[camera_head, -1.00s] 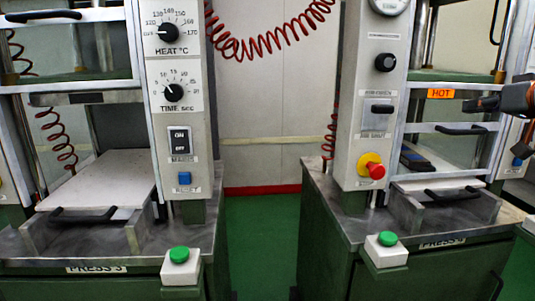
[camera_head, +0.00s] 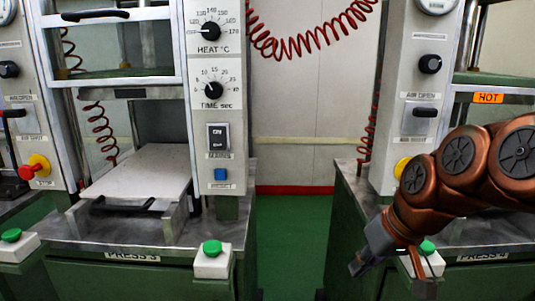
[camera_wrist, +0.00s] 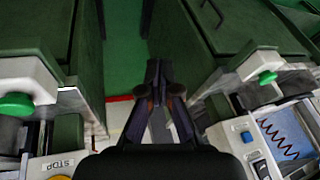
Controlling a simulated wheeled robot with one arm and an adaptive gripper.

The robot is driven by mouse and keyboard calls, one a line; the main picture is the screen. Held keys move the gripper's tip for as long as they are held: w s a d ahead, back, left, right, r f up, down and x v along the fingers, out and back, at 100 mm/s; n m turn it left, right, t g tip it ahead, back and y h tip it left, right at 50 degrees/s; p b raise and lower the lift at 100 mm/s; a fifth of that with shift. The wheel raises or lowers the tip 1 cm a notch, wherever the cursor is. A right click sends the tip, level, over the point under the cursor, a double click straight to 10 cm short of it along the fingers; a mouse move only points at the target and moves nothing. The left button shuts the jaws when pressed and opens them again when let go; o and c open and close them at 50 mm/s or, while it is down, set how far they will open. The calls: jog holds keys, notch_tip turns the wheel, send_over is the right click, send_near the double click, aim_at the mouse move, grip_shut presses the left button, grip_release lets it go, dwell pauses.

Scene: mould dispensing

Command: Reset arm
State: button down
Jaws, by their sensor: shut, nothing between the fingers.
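My arm shows in copper and black at the right of the head view, bent in front of Press 4 (camera_head: 480,258). My gripper (camera_head: 357,266) is at its lower left end, pointing down beside the gap between the two presses. In the wrist view my gripper (camera_wrist: 154,72) points along the green floor between two green cabinets. Its dark fingers are together with nothing between them.
Press 3 (camera_head: 132,256) stands at left with its pale plate (camera_head: 140,170) and green button (camera_head: 212,247). A red coiled hose (camera_head: 300,42) hangs above.

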jog(key=s+d+f+m+g+h, duration=0.1)
jog(key=s+f+g+h, duration=0.15)
jog(key=s+f, duration=0.7)
jog(key=s+d+f+m+g+h, duration=0.1)
jog(key=s+f+g, duration=0.45)
jog(key=s, duration=0.75)
notch_tip(320, 180, up, 14)
jog(key=w+t+p, duration=0.1)
jog(key=t+p, duration=0.1)
jog(key=p, duration=1.2)
jog(key=shift+w+a+t, duration=0.25)
jog(key=shift+a+t, duration=0.05)
jog(key=shift+a, duration=0.05)
